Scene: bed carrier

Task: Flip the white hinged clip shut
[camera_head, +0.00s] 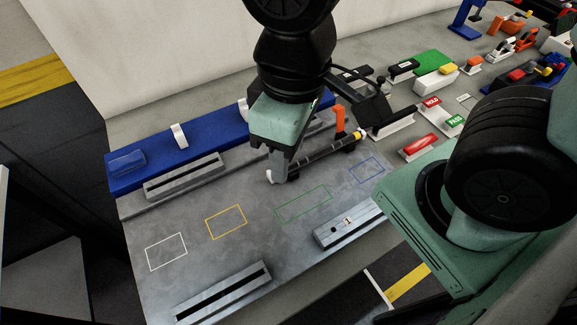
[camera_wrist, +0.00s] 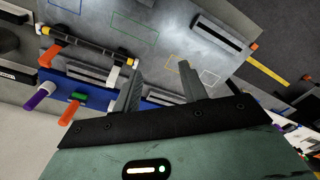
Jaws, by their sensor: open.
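A small white curved piece (camera_head: 270,176), probably the white hinged clip, sticks out at the near-left end of a dark rod (camera_head: 318,151). It also shows as a white piece (camera_wrist: 132,61) at the rod's right end in the wrist view. Its exact hinge angle is too small to tell. My gripper (camera_head: 279,167) points down just above and behind this piece; contact cannot be told. In the wrist view my gripper (camera_wrist: 160,80) has its two fingers apart, with nothing visible between them. The left finger is close to the white piece.
A blue bar (camera_head: 215,134) with upright white loops (camera_head: 178,136) lies behind. An orange handle (camera_head: 339,119) stands close to the right of my gripper. Slotted grey blocks (camera_head: 222,293) lie on the grey plate. The plate's outlined coloured rectangles (camera_head: 226,221) are empty.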

